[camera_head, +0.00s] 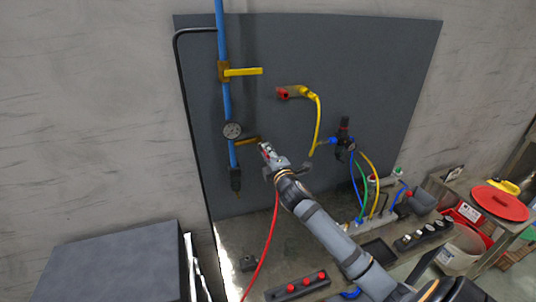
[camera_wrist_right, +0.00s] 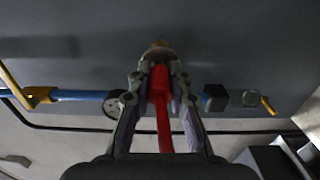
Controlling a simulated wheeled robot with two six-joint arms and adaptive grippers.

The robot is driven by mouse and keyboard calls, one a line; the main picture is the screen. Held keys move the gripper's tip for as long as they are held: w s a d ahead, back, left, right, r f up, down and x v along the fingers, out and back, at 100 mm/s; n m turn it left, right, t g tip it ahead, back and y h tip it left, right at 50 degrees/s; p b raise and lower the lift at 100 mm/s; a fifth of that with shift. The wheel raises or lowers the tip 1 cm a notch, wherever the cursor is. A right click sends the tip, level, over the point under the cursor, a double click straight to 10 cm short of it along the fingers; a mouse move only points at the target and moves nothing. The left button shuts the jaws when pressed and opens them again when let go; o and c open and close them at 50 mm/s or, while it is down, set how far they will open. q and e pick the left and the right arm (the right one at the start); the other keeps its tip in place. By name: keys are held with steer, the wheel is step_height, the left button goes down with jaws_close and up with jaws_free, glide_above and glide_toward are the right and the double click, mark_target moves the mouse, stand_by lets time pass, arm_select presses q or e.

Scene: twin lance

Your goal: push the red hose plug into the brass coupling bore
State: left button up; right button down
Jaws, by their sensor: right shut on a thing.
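My right gripper (camera_head: 270,153) is shut on the red hose plug (camera_wrist_right: 160,80), which shows between the two fingers in the right wrist view. The red hose (camera_head: 268,245) hangs from it down to the bench in the head view. The brass coupling (camera_head: 246,141) sticks out to the right from the blue pipe, and the gripper is at its right end. In the wrist view the brass end (camera_wrist_right: 158,50) is just beyond the fingertips, in line with the plug. The bore is hidden, and I cannot tell whether the plug touches or enters it. My left gripper is not in view.
The blue pipe (camera_head: 220,45) carries a yellow-handled valve (camera_head: 242,72) and a gauge (camera_head: 232,130). A yellow hose (camera_head: 317,125) hangs right of the gripper. A rack with red knobs (camera_head: 300,285) stands on the bench. A grey box (camera_head: 110,265) is at lower left.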

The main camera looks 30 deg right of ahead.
steer(key=shift+w, duration=0.2)
steer(key=c, duration=1.2)
jaws_free()
steer(key=shift+w, duration=0.1)
steer(key=shift+o, duration=0.2)
steer(key=v, duration=1.2)
